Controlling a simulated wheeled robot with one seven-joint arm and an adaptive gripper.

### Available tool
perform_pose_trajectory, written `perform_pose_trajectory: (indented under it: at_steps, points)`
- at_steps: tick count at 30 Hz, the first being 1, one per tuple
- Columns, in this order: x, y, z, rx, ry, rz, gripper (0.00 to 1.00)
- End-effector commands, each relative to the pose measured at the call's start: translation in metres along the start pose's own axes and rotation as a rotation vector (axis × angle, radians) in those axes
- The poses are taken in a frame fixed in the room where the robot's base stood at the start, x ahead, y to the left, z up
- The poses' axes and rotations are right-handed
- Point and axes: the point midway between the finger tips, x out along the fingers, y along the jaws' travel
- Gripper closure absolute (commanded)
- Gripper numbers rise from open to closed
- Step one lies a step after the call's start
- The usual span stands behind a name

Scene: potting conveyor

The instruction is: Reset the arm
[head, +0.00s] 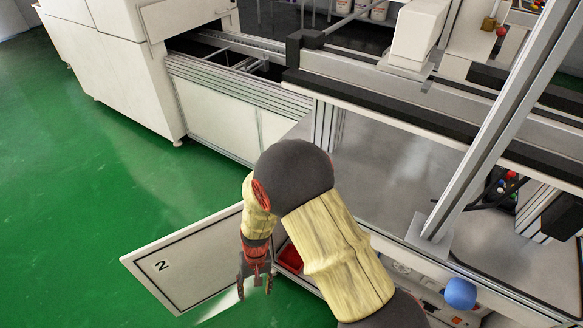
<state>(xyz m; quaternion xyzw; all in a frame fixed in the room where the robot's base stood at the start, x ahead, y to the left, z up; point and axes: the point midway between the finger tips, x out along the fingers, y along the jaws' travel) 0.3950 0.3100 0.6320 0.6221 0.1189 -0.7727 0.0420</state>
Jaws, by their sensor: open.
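My arm, with yellow covers and a large dark joint, rises from the bottom of the head view and bends down to the left. My gripper (255,284) hangs at the lower middle, fingers pointing down. Its fingers are apart and nothing shows between them. It is in front of the right part of a pale panel marked 2 (185,262). A red object (290,258) shows partly behind the arm, just right of the gripper; most of it is hidden.
A white machine (125,75) and conveyor (235,45) stand at the back. Green floor (80,190) at left is clear.

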Motion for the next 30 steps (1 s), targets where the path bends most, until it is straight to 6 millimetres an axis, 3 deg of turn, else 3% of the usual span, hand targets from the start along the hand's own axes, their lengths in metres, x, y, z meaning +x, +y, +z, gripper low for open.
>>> perform_pose_trajectory:
  at_steps: [1, 3, 12, 21, 30]
  points:
    - [-0.029, 0.007, 0.006, -0.008, 0.004, -0.003, 0.45]
    - [-0.062, 0.018, 0.018, -0.022, 0.001, 0.0, 0.45]
    - [-0.184, 0.072, 0.077, -0.056, 0.03, 0.03, 0.45]
    - [-0.277, 0.128, 0.144, -0.045, 0.126, 0.076, 0.45]
    - [-0.346, 0.173, 0.2, 0.012, 0.314, 0.122, 0.45]
